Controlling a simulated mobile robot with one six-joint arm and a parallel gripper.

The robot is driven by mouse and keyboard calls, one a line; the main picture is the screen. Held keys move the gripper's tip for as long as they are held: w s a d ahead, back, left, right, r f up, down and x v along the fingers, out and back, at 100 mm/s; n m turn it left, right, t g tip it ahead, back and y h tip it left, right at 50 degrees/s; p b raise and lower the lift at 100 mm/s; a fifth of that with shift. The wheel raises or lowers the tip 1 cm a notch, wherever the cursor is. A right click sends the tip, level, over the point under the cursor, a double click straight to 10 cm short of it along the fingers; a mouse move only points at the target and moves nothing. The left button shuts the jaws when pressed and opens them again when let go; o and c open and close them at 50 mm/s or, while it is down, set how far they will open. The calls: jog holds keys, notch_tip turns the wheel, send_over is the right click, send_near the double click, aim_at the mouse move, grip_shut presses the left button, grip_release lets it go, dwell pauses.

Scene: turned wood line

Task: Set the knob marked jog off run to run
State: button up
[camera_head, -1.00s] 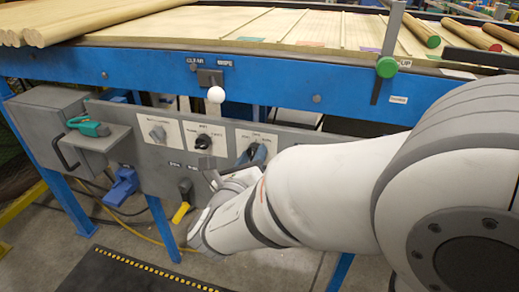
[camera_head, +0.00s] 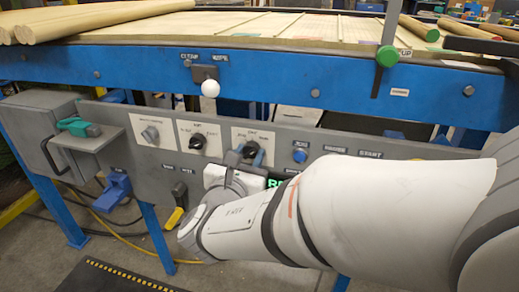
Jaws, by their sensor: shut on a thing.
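The grey control panel (camera_head: 150,180) carries a row of knobs on white plates. On the rightmost plate (camera_head: 268,137), small lettering above and beside the knob is hard to read, though it seems to include off and jog. My gripper (camera_head: 246,155) is at this plate, shut on its dark knob (camera_head: 249,149). The fingers hide much of the knob, so I cannot tell its pointer direction. A black knob (camera_head: 199,141) sits on the middle plate and a grey knob (camera_head: 150,135) on the left plate, both clear of my gripper.
A blue push button (camera_head: 300,155) is right of the gripper. A lit green display (camera_head: 275,183) is partly hidden below. A white ball-topped lever (camera_head: 210,89) stands above the panel. A yellow-handled switch (camera_head: 175,217) hangs below. My arm covers the panel's lower right.

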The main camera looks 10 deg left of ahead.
dwell(0.5)
jog(key=o, duration=1)
jog(key=shift+s+a, duration=0.1)
jog(key=shift+s, duration=0.4)
jog(key=s+p, duration=0.1)
jog(key=s, duration=0.2)
jog(key=s+p, duration=0.1)
jog(key=s, duration=0.2)
jog(key=shift+s+a, duration=0.2)
jog(key=shift+s, duration=0.2)
